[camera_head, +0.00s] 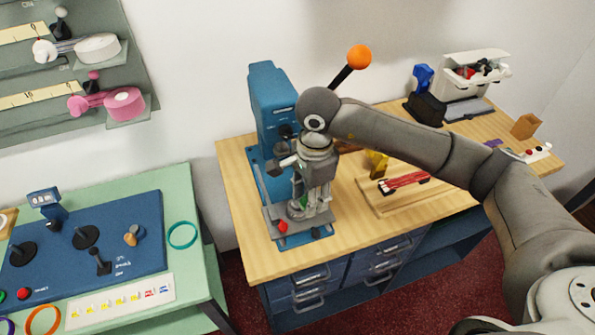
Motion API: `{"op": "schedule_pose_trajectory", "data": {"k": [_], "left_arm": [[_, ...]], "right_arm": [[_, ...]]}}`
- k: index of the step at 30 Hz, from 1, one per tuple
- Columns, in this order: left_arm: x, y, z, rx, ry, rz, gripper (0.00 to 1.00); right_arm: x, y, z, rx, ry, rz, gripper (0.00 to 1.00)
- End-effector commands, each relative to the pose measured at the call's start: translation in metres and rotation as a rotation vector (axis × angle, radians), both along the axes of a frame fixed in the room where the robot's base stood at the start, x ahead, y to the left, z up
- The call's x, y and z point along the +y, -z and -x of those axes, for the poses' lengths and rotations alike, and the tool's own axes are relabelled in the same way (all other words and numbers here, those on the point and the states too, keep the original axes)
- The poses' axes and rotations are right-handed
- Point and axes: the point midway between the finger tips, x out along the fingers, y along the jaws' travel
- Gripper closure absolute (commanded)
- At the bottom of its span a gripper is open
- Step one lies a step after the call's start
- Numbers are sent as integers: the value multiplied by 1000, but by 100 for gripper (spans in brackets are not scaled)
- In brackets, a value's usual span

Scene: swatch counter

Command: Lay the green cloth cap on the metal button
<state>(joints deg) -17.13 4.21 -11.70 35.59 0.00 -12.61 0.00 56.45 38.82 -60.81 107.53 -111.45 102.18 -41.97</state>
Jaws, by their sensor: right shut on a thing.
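My right gripper (304,201) reaches down from the right to the base of the blue press (272,95). It is shut on the green cloth cap (303,202), of which only a small green patch shows between the fingers. The fingertips are just above the round metal holder (296,211) on the press's grey plate. The metal button is hidden by the gripper or too small to make out, so I cannot tell whether the cap touches it. My left gripper is not in view.
A red knob (283,226) sits at the plate's front left. The press lever with its orange ball (359,57) rises behind my right arm. A wooden tray (385,209) with red swatches lies to the right. The wooden counter's front left is clear.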

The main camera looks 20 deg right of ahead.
Motion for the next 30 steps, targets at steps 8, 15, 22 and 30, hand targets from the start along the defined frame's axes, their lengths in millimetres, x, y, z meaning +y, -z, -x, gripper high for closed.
{"op": "schedule_pose_trajectory", "data": {"k": [8, 15, 22, 30], "left_arm": [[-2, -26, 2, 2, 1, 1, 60], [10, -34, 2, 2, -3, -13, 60], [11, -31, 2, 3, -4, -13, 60], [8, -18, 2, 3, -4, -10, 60]], "right_arm": [[9, -2, -35, 8, 589, 19, 68], [10, 2, -50, 4, 873, 31, 68], [11, 9, -52, 3, 924, 33, 68], [10, 33, -51, 4, 922, 34, 68]]}}
